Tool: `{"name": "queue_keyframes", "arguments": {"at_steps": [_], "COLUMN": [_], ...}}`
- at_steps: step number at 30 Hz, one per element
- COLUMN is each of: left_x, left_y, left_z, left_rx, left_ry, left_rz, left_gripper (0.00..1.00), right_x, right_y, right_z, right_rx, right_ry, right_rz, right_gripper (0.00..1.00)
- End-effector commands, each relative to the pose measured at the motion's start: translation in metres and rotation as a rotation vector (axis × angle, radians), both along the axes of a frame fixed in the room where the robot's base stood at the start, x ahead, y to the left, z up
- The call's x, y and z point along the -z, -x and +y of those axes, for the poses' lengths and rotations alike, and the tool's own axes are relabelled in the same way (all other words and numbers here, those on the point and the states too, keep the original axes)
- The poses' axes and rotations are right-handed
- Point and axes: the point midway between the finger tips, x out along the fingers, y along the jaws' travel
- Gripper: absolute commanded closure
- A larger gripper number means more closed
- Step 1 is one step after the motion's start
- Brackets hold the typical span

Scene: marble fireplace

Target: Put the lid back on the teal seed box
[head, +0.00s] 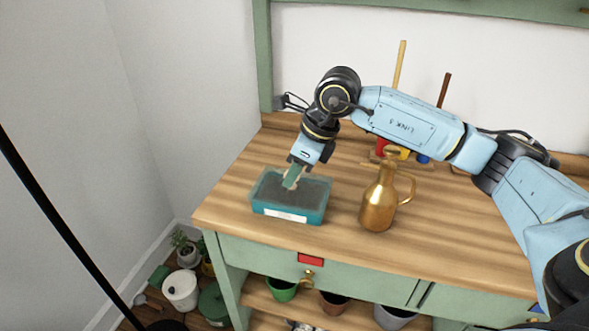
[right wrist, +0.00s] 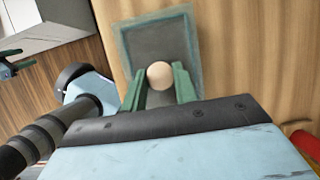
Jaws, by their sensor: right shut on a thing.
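The teal seed box (head: 312,217) stands on the wooden bench top near its front left, with a white label on its front. A dark grey panel with a teal edge, seemingly the lid (head: 309,189), covers its top; it also shows in the right wrist view (right wrist: 160,38). I cannot tell whether it is fully seated. My right gripper (head: 290,182) points down over the box. Its green fingers are shut on the lid's round pale knob (right wrist: 160,75).
A copper jug (head: 378,204) stands to the right of the box, with a gap between. Hand tools with coloured heads (head: 397,152) stand behind it. The bench's front edge (head: 345,245) is close to the box. Pots (head: 283,289) sit on the shelf below.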

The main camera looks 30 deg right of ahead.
Motion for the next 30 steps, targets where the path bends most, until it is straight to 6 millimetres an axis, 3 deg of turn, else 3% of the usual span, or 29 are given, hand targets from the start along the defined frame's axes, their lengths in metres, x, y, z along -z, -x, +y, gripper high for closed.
{"name": "queue_keyframes", "arguments": {"at_steps": [29,30], "left_x": [0.0036,0.0036], "left_y": [0.0000,0.0000], "left_z": [-0.0001,-0.0001], "left_rx": [0.000,0.000], "left_ry": [0.000,0.000], "left_rz": [0.000,0.000], "left_gripper": [0.45,0.45], "right_x": [0.0046,0.0047], "right_y": [-0.0001,-0.0001], "right_z": [0.0001,0.0001], "right_rx": [0.000,0.000], "right_ry": [-0.001,-0.001], "right_rz": [-0.001,-0.001], "right_gripper": [0.94,0.70]}}
